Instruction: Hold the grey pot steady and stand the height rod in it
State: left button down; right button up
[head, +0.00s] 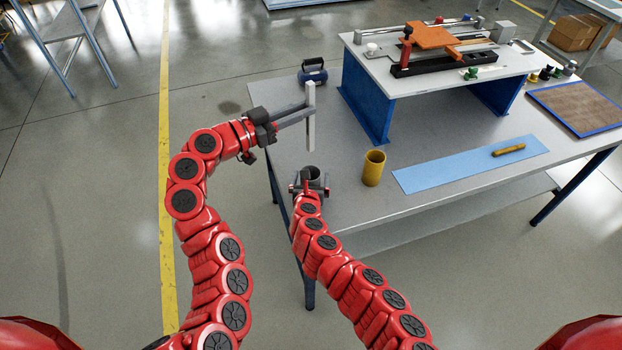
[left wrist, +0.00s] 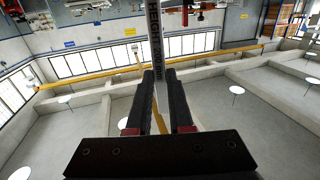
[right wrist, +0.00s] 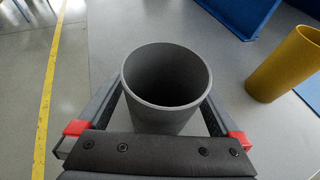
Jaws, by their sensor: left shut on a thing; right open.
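My left gripper (head: 303,114) is shut on the height rod (head: 311,132), a flat pale bar held upright in the air. In the left wrist view the rod (left wrist: 155,38) runs between the fingers, with lettering on its face. The grey pot (head: 312,171) stands upright on the table near its left front corner, below the rod and apart from it. My right gripper (head: 311,185) is open, with its fingers on either side of the pot. In the right wrist view the pot (right wrist: 165,112) sits between the fingers, its mouth empty. Finger contact is unclear.
A yellow cup (head: 373,169) stands just right of the pot. A blue mat (head: 450,168) with a yellow handle-like piece (head: 508,150) lies farther right. A blue-legged raised stand (head: 367,95) is behind. A dark blue object (head: 313,72) sits at the back left edge.

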jog(key=c, duration=1.5)
pick_arm(q)
jog(key=shift+f, duration=6.45)
jog(key=c, duration=0.7)
grip_release()
jog(key=shift+c, duration=0.2)
jog(key=shift+a, duration=0.1)
send_near(308, 149)
jog(key=v, duration=0.4)
jog(key=shift+w+f, duration=0.1)
jog(key=shift+f, duration=0.05)
